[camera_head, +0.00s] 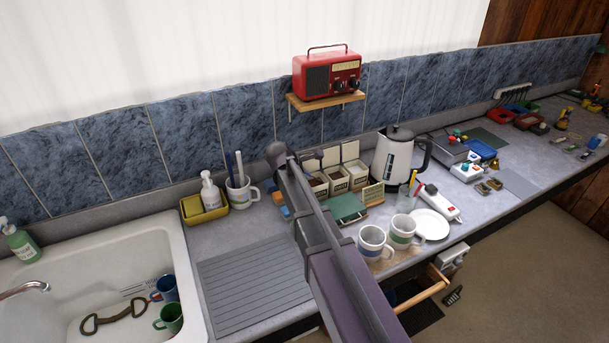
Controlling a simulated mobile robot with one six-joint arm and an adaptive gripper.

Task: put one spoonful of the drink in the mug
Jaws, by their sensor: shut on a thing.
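Three small white canisters with raised lids stand in a row by the back of the counter: a left one (316,189), a middle one (338,187) and a right one (358,180). Dark contents show in the left one; their labels are too small to read. Two striped mugs stand near the front edge, a blue-banded one (374,243) and a green-banded one (403,231). A clear glass (404,202) holding thin upright items stands behind them. My arm crosses the middle of the view, its far end left of the canisters. My gripper and anything in it are hidden.
An electric kettle (393,160) stands right of the canisters. A green box (344,208) and a white plate (431,224) lie nearby. A sink (95,270) and grey drainer (250,285) are left. An open drawer (423,290) juts below the counter.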

